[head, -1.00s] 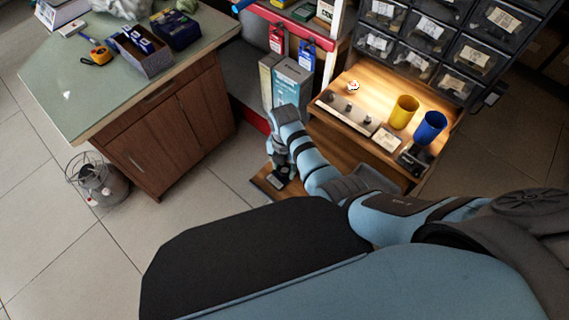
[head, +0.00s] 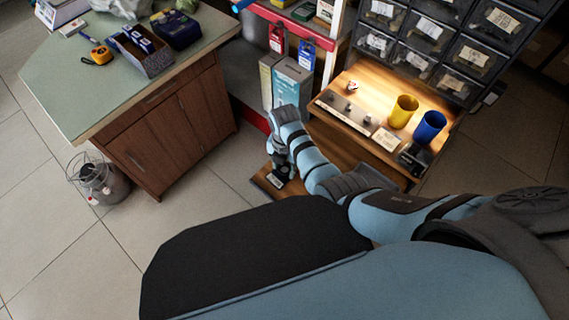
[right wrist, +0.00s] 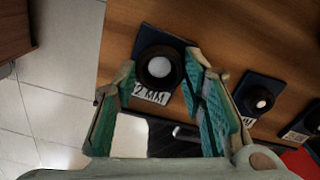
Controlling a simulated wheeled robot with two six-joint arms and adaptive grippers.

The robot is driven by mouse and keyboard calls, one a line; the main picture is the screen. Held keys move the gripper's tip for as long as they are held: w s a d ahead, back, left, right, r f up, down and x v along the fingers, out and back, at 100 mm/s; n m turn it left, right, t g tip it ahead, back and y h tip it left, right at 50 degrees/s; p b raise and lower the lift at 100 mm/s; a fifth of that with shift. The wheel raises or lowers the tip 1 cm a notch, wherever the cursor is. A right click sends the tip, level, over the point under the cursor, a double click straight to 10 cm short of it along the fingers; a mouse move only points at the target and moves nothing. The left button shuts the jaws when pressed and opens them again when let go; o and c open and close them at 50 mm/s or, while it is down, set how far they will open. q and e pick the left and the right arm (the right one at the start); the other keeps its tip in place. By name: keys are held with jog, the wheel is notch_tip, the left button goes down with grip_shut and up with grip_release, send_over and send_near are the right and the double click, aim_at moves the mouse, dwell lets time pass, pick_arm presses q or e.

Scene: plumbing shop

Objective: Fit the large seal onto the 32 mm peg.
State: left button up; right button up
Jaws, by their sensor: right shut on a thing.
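In the right wrist view, a pale round peg top (right wrist: 159,67) shows on a dark square base with a label reading "2 MM", its left part hidden. A thick black ring, the large seal (right wrist: 176,62), surrounds the peg top in this view. My right gripper (right wrist: 161,66) has its teal-padded fingers on both sides of the ring, shut on it. I cannot tell how far down the peg the ring sits. In the head view my right gripper (head: 279,174) points down over the low wooden board and hides the peg. My left gripper is not in view.
A smaller peg on a dark base (right wrist: 262,101) stands to the right in the wrist view. A lit wooden shelf (head: 345,80) holds a yellow cup (head: 403,111) and a blue cup (head: 430,126). Boxes (head: 291,82) stand behind the gripper.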

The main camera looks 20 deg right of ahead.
jog(key=shift+f+b, duration=0.35)
jog(key=shift+f, duration=0.2)
jog(key=o, duration=0.5)
notch_tip(320, 180, up, 11)
jog(key=p, duration=1.2)
jog(key=shift+a+f, duration=0.1)
